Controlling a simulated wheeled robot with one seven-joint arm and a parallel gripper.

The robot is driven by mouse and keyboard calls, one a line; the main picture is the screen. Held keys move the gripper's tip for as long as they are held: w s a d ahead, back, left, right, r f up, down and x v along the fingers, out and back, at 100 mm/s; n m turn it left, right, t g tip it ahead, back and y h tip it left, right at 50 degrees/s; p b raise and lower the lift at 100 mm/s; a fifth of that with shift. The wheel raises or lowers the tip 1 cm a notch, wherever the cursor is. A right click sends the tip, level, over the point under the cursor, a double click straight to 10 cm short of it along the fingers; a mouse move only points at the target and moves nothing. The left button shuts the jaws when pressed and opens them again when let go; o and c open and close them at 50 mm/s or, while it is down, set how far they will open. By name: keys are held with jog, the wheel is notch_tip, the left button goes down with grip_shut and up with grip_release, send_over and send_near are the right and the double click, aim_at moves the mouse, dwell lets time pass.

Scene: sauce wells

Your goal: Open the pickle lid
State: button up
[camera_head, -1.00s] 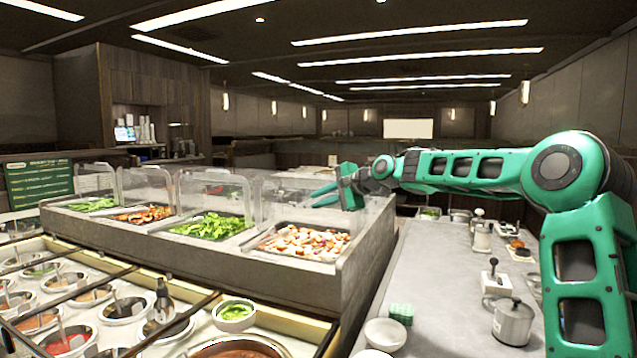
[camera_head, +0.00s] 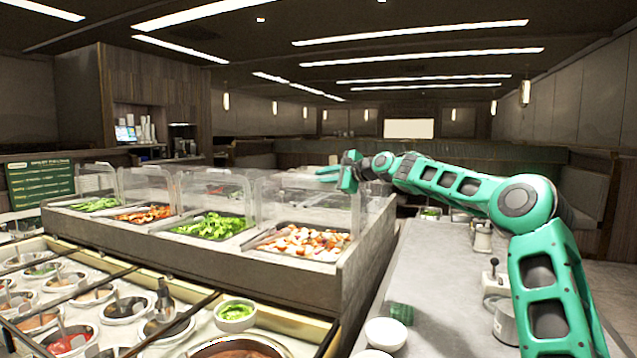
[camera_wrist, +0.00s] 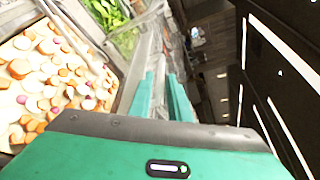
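Clear lids stand over the food wells of the raised counter; the nearest clear lid (camera_head: 290,205) is behind a well of white, orange and pink pieces (camera_head: 306,241). I cannot tell which lid is the pickle lid. My gripper (camera_head: 330,173) is at the top right of the nearest clear lid in the head view; whether it touches the lid is unclear. In the wrist view my gripper (camera_wrist: 160,78) shows two teal fingers with a narrow gap and nothing clearly held. The well of pieces (camera_wrist: 45,80) is to their left, with clear panels close by.
A well of green leaves (camera_head: 212,226) sits left of the nearest well. Sauce pots and a small bowl of greens (camera_head: 236,312) fill the lower front counter. The grey side counter (camera_head: 425,262) on the right carries white bowls (camera_head: 385,333) and a metal pot (camera_head: 503,322).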

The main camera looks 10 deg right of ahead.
jog(key=shift+x, duration=1.3)
